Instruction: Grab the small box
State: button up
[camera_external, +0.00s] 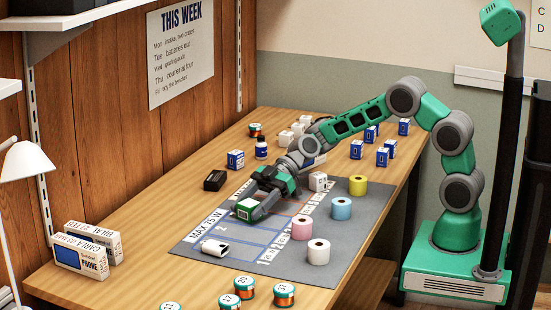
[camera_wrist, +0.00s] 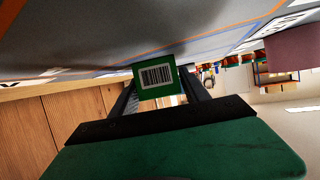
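A small green box with a white top label (camera_external: 246,208) is at the end of my gripper (camera_external: 257,203), low over the grey mat. In the wrist view the same green box (camera_wrist: 156,76) shows a barcode label and sits between my two fingers (camera_wrist: 157,88). The fingers appear to touch it on both sides. I cannot tell whether the box rests on the mat or is slightly lifted.
The grey mat (camera_external: 336,245) has marked areas. On it are a white object (camera_external: 214,247) and several rolls, among them a pink roll (camera_external: 302,228). A black box (camera_external: 215,180) and blue-white boxes (camera_external: 235,159) stand behind. Phone boxes (camera_external: 82,257) and copper spools (camera_external: 284,295) are at the front.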

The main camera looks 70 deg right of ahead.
jog(key=c, duration=1)
jog(key=shift+c, duration=0.2)
